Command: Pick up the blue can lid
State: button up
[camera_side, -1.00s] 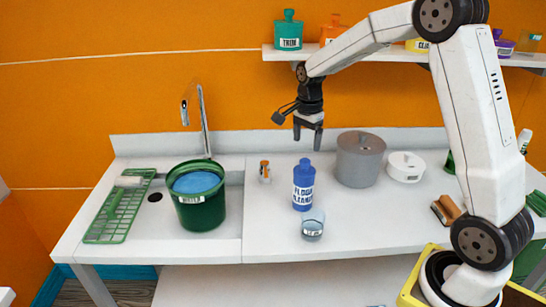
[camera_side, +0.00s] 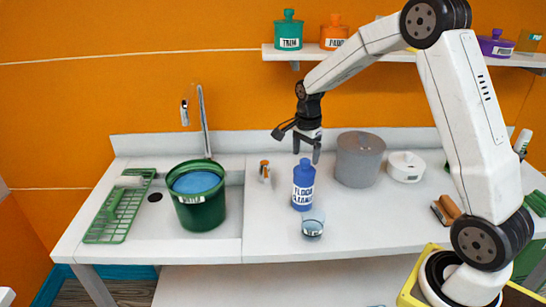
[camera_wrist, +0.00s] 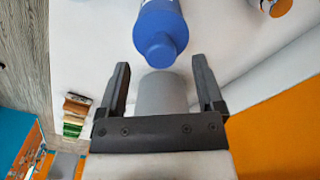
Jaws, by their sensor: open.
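The blue bottle labelled floor cleaner (camera_side: 303,190) stands upright on the white counter, and its blue lid (camera_side: 304,164) is on top. My gripper (camera_side: 306,158) is open, pointing down just above the lid. In the wrist view the lid (camera_wrist: 160,50) lies in line with the gap between my open fingers (camera_wrist: 160,65), close to the fingertips. No finger is visibly closed on it. I cannot tell whether the tips are level with the lid.
A small glass (camera_side: 312,228) stands just in front of the bottle. A grey pot (camera_side: 358,160) and a white lidded container (camera_side: 405,167) are to the right. A small orange-topped bottle (camera_side: 265,172) and a green bucket (camera_side: 200,212) are to the left. A shelf (camera_side: 390,52) hangs above.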

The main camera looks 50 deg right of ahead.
aim_at(305, 160)
jog(key=shift+f, duration=1.7)
grip_shut()
